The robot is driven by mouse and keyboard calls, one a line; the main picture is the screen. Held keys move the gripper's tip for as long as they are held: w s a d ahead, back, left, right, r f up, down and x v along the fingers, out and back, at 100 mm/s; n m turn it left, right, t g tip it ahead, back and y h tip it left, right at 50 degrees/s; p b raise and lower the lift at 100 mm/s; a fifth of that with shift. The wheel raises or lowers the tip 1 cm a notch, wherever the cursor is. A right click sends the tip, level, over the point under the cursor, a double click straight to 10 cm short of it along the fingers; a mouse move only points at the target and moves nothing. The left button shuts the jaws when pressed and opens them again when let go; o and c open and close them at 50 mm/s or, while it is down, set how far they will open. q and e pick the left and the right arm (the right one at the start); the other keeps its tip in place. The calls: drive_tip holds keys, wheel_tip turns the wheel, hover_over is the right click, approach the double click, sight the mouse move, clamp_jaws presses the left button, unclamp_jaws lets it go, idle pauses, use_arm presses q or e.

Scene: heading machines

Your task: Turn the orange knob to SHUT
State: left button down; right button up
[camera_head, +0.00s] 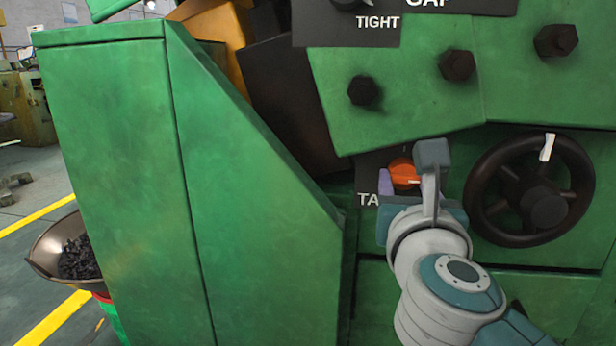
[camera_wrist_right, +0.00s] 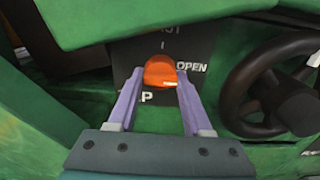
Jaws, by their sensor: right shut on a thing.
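The orange knob (camera_head: 404,172) sits on a dark label plate (camera_wrist_right: 135,58) on the green machine. In the right wrist view the knob (camera_wrist_right: 160,71) is between the two lilac fingers of my right gripper (camera_wrist_right: 158,76), which is shut on it. The word OPEN (camera_wrist_right: 191,67) shows to the right of the knob. The word above it is cut off by the green edge, with only its end showing. Lettering below is partly hidden by a finger. A pale mark shows on the knob's lower right; I cannot tell its exact pointing direction. My left gripper is not in view.
A dark handwheel (camera_head: 532,190) with a pale tag is close to the right of my right gripper. A green panel with dark bolts (camera_head: 457,66) overhangs the knob. A large green guard (camera_head: 190,180) stands to the left. A pan of dark parts (camera_head: 80,258) is at far left.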

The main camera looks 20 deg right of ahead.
clamp_jaws()
drive_tip(key=n+p, duration=0.2)
drive_tip(key=n, duration=0.1)
drive_tip(key=shift+r+n, duration=0.1)
drive_tip(key=shift+n, duration=0.3)
drive_tip(key=n+p, duration=0.2)
drive_tip(key=n, duration=0.1)
drive_tip(key=shift+n, duration=0.3)
drive_tip(key=n+p, duration=0.2)
drive_tip(key=n, duration=0.3)
drive_tip(key=shift+n+p, duration=0.85)
drive_tip(key=shift+n, duration=1.65)
drive_tip(key=shift+d, duration=0.1)
